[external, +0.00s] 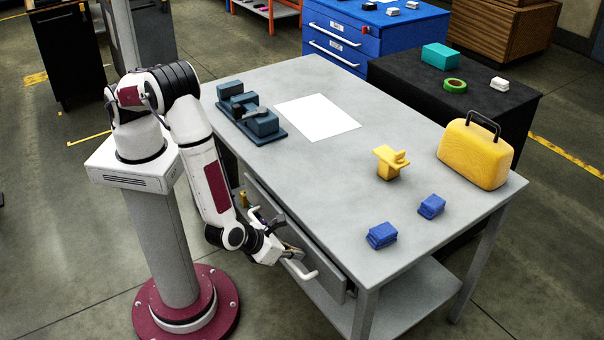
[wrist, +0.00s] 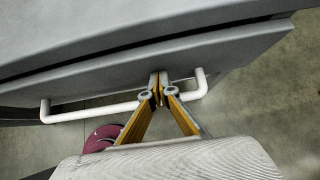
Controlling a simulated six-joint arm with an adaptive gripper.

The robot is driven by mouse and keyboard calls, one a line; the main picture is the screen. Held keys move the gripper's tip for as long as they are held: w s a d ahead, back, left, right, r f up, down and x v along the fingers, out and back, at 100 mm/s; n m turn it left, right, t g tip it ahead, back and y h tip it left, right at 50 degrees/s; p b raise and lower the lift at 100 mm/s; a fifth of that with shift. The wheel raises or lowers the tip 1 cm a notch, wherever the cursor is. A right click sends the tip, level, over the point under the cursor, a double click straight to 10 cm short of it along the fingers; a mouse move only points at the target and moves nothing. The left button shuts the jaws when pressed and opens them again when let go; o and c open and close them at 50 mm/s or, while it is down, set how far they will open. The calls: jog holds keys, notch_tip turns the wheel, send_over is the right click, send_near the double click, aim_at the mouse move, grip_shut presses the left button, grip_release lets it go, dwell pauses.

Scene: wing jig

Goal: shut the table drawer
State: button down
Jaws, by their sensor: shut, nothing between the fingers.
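The table drawer (external: 322,261) is grey, under the long near-left side of the grey table (external: 345,165). Its front stands out a little from beneath the tabletop. In the wrist view the drawer front (wrist: 110,82) lies under the table edge, with a dark gap between them. Its white bar handle (wrist: 85,114) runs across, partly hidden behind my fingers. My gripper (external: 292,252) is at the drawer front by the handle. In the wrist view my gripper (wrist: 158,82) is shut and empty, fingertips overlapping the drawer's lower edge. I cannot tell whether they touch it.
On the table are a blue-grey vise-like block (external: 250,118), white paper (external: 318,118), a yellow part (external: 389,162), blue blocks (external: 381,235) and a yellow case (external: 474,154). A lower shelf (external: 420,295) lies beneath. Open floor is in front of the drawer.

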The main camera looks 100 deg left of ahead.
aim_at(304, 244)
jog(key=shift+w+a, duration=1.5)
jog(key=shift+a+r, duration=0.1)
jog(key=shift+r, duration=0.1)
jog(key=shift+s+d+r, duration=0.25)
jog(key=shift+d+r, duration=0.2)
jog(key=v, duration=0.8)
jog(key=shift+s+d, duration=0.35)
jog(key=shift+s, duration=0.1)
